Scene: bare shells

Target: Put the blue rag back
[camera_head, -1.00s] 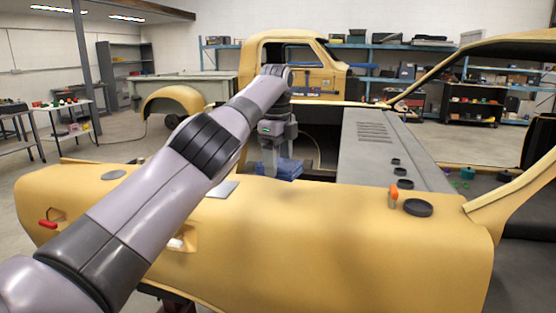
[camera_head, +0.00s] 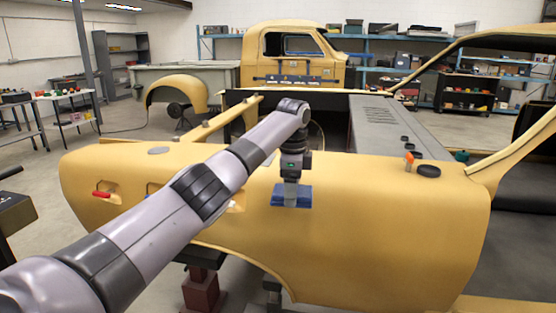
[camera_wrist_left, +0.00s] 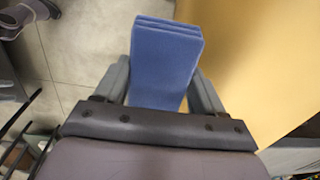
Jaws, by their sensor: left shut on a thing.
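The blue rag (camera_head: 291,197) is a folded, flat blue cloth, held in front of the yellow body panel (camera_head: 370,220) in the head view. My left gripper (camera_head: 291,186) points down and is shut on the rag. In the left wrist view the folded rag (camera_wrist_left: 166,62) sits between the two grey fingers, with its layered edge outward. The yellow panel is on its right there, and grey floor on its left. I cannot tell whether the rag touches the panel. My right gripper is not in view.
An orange-topped item (camera_head: 409,160) and a dark round cap (camera_head: 429,171) stand on the panel's right top. A table (camera_head: 65,110) stands at far left. Open floor lies left of the panel.

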